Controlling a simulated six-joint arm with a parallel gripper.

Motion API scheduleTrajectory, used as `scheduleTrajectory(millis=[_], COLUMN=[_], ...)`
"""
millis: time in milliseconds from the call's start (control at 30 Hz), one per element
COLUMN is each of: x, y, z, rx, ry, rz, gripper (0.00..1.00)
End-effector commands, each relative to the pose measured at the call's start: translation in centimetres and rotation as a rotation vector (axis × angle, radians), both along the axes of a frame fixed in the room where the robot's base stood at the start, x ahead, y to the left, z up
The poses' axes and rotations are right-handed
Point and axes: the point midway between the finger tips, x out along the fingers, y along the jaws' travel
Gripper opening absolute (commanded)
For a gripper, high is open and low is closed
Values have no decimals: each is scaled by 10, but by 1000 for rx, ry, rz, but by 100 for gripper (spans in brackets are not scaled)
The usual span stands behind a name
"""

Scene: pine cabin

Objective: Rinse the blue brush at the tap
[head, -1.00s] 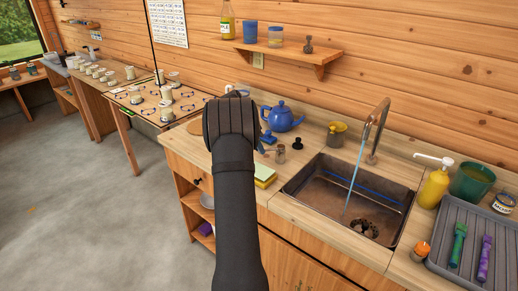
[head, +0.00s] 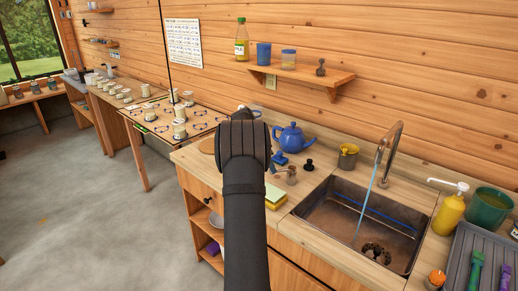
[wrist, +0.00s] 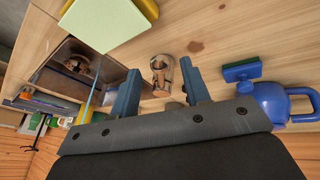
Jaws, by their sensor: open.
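A small blue block with a green side, seemingly the blue brush (wrist: 241,70), lies on the wooden counter near the blue teapot; it also shows in the head view (head: 280,159). In the wrist view my gripper (wrist: 158,70) is open above the counter, its blue fingers apart. The brush is to the right of both fingers, not between them. A small brownish jar (wrist: 162,72) appears in the gap between the fingertips. The tap (head: 390,145) runs a thin stream of water into the sink (head: 330,215). In the head view my arm hides most of the gripper.
The blue teapot (head: 292,138) stands behind the brush. A yellow-green sponge (head: 275,197) lies by the sink's left front. A soap pump (head: 450,212) and a grey tray with green and purple handles (head: 455,265) are right.

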Motion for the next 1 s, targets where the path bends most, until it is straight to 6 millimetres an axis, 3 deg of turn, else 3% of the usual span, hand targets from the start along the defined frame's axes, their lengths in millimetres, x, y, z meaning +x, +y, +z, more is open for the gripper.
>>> scheduleTrajectory(millis=[600, 800, 1000], x=[1, 1, 0], y=[59, 67, 68], z=[125, 143, 146], rx=[0, 0, 0], ry=[-3, 0, 1], rz=[1, 0, 0], gripper=[43, 43, 43])
